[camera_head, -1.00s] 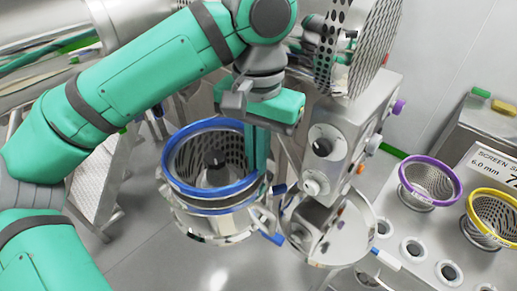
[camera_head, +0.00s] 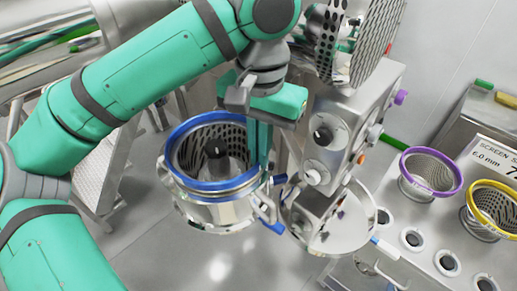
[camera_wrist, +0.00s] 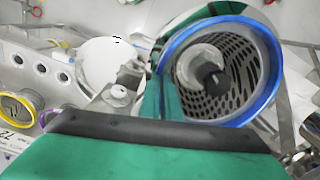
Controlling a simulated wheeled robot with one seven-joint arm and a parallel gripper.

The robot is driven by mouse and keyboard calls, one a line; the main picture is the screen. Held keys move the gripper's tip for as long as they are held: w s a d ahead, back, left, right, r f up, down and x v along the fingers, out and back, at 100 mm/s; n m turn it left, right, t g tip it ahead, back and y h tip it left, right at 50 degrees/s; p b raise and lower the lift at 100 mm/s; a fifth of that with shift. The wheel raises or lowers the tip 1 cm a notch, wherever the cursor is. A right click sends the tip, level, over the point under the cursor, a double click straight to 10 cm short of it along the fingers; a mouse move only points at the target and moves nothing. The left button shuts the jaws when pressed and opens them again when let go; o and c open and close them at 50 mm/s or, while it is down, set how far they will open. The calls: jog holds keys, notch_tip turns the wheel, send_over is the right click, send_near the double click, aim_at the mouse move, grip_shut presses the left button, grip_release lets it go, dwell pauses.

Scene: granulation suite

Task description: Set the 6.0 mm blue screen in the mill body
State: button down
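The blue-rimmed 6.0 mm screen (camera_head: 226,186) is a perforated basket, sitting in the top of the steel mill body (camera_head: 222,214), around a dark central hub (camera_head: 217,160). Its rim lies close above the body's flange; I cannot tell whether it is fully seated. My gripper (camera_head: 262,160) points down at the right side of the rim, its fingers close together there, and seems shut on it. In the wrist view the blue screen (camera_wrist: 277,62) shows its holes and hub, with my gripper (camera_wrist: 160,85) at its left edge. The exact contact is partly hidden.
A purple-rimmed screen (camera_head: 457,178) and a yellow-rimmed screen (camera_head: 478,222) stand on the bench at right, beside the screen sign (camera_head: 486,155). The mill's control box (camera_head: 345,120) and a steel round part (camera_head: 350,225) stand close right of my gripper. Open floor lies below the mill.

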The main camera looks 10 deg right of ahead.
jog(key=c, duration=1.9)
grip_release()
jog(key=shift+r, duration=0.1)
notch_tip(320, 180, up, 11)
jog(key=shift+f, duration=0.15)
